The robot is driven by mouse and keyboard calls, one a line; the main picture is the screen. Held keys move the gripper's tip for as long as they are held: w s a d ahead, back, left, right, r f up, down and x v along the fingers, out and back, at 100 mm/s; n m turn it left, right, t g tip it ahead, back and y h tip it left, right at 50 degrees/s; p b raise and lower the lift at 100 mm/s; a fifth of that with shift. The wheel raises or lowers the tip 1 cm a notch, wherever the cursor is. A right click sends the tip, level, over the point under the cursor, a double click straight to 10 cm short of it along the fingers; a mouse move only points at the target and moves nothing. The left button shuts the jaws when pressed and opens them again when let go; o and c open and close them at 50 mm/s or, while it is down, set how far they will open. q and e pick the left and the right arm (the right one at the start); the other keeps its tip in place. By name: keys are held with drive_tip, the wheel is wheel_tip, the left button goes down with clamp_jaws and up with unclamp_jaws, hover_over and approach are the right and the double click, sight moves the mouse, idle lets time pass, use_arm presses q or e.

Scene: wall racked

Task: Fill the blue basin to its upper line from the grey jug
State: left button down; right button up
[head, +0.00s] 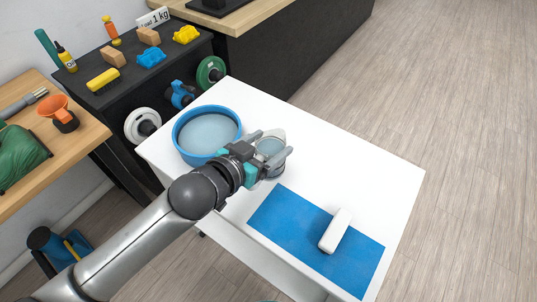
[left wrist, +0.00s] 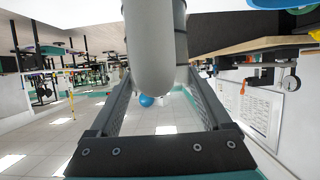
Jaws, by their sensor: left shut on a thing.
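The blue basin (head: 207,158) stands on the white table, with pale water (head: 208,131) inside. Its marked lines cannot be made out. The grey jug (head: 272,145) is just right of the basin, its open top facing up and liquid seeming to show inside. My left gripper (head: 267,154) is shut on the jug, one finger on each side. In the left wrist view the jug's grey wall (left wrist: 153,45) shows between the fingers. I cannot tell whether the jug touches the table. My right gripper is not in view.
A blue mat (head: 285,225) with a white block (head: 335,231) lies at the table's front right. The white table (head: 350,165) is bare at its right. A dark rack (head: 125,95) with small objects stands behind, and a wooden bench (head: 85,125) at left.

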use_arm(q)
wheel_tip(320, 180, up, 12)
drive_tip(key=p, duration=0.2)
drive_tip(key=shift+p, duration=0.3)
drive_tip(key=shift+f, duration=0.15)
drive_tip(key=shift+c, duration=1.6)
unclamp_jaws()
drive_tip(key=c, duration=1.2)
drive_tip(key=shift+c, duration=0.2)
